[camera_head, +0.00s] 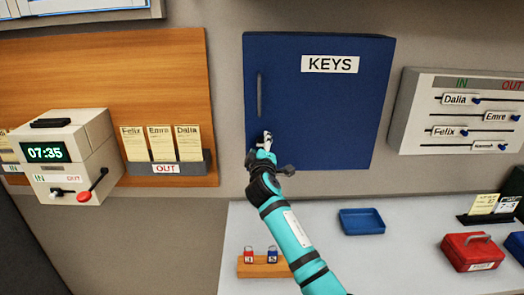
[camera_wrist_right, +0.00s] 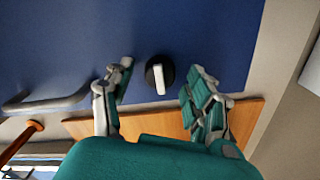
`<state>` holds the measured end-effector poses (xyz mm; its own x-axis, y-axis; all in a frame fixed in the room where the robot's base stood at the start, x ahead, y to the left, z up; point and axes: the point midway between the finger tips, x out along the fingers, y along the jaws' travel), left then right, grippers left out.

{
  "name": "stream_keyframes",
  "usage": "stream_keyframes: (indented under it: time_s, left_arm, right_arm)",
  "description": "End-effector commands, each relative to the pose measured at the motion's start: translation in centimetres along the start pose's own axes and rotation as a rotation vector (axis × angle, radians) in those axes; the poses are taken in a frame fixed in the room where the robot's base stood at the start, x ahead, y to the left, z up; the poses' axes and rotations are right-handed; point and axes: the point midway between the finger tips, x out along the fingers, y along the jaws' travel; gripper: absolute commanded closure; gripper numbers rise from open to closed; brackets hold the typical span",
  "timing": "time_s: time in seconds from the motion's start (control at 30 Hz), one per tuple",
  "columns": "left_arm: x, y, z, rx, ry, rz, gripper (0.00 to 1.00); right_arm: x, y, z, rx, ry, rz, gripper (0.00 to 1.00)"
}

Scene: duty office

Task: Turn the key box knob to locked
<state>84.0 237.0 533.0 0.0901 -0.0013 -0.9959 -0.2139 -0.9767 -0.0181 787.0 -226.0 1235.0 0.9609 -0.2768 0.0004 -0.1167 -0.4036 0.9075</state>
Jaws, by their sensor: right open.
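The blue key box (camera_head: 330,110), labelled KEYS, hangs on the wall with its door shut. A long vertical door handle (camera_head: 259,94) is at its left side. Its knob (camera_wrist_right: 160,75), a black disc with a white bar, shows in the right wrist view; the bar stands nearly upright there. My right gripper (camera_head: 263,143) is at the box's lower left and covers the knob area in the head view. In the wrist view its open fingers (camera_wrist_right: 158,83) are on either side of the knob, apart from it. My left gripper is out of view.
A time clock (camera_head: 68,155) and an OUT card rack (camera_head: 165,168) are left of the box. A slider board (camera_head: 455,110) is to the right. Below, the desk holds a blue tray (camera_head: 361,222), a padlock stand (camera_head: 262,268) and a red cash box (camera_head: 472,253).

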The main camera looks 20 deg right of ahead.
Motion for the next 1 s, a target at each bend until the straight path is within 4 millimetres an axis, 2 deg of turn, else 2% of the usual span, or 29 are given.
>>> stream_keyframes:
  time_s: [0.17, 0.4, 0.6, 0.77, 1.0]
  left_arm:
    - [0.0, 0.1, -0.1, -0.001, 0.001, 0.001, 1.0]
    - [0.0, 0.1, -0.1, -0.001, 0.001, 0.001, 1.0]
    - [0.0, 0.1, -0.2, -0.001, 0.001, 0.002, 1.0]
    - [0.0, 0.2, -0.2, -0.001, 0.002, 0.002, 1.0]
    - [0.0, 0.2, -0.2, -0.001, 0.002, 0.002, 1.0]
  right_arm:
    - [-2.0, -0.2, 0.0, 0.001, 0.002, -0.001, 0.44]
    - [-7.2, -0.2, 0.0, 0.001, 0.002, -0.002, 0.44]
    - [-10.5, -0.1, -0.1, 0.001, 0.002, -0.002, 0.44]
    - [-11.7, -0.1, 0.0, 0.0, 0.0, -0.001, 0.44]
    - [-11.9, -0.1, 0.0, -0.001, 0.0, -0.001, 0.44]
